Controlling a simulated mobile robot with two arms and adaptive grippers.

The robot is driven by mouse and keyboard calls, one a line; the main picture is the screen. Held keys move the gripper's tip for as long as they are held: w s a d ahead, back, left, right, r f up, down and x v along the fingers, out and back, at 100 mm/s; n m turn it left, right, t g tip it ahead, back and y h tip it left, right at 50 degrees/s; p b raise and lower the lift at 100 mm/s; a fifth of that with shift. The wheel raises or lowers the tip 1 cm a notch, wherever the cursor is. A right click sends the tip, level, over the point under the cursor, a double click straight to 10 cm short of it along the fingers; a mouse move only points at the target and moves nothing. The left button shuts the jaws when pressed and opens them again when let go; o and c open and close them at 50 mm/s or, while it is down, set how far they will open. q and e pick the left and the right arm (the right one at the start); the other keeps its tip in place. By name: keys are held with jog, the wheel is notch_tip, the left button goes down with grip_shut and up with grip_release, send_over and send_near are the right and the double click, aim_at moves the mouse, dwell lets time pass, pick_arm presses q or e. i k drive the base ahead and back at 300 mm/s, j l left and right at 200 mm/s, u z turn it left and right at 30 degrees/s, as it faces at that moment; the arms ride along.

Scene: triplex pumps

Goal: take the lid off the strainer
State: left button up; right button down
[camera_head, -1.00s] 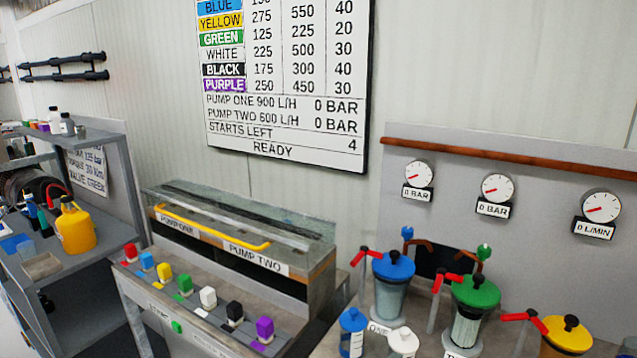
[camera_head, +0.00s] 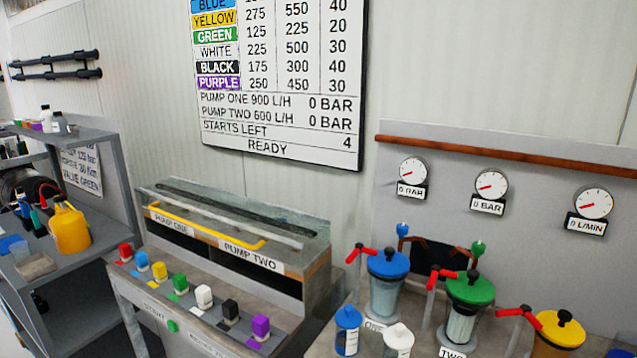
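Three clear-bodied vessels that look like strainers stand on the bench at the lower right. One has a blue lid (camera_head: 388,264), one a green lid (camera_head: 470,289) and one a yellow lid (camera_head: 560,329) with a black knob. All three lids sit on their vessels. The body under the blue lid (camera_head: 385,298) and the one under the green lid (camera_head: 460,326) show; the yellow one is cut by the bottom edge. I cannot tell which one the task means. Neither of my grippers is in view.
Red-handled valves (camera_head: 515,311) stand beside the vessels. A small blue-capped bottle (camera_head: 347,331) and a white-capped one (camera_head: 398,340) stand in front. Left of them is the pump console (camera_head: 165,312) with coloured blocks. Gauges (camera_head: 490,185) hang behind. A shelf (camera_head: 85,258) holds a yellow jug (camera_head: 69,229).

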aim_at(559, 328)
jog(key=k+l+z, duration=0.15)
jog(key=z, duration=0.9)
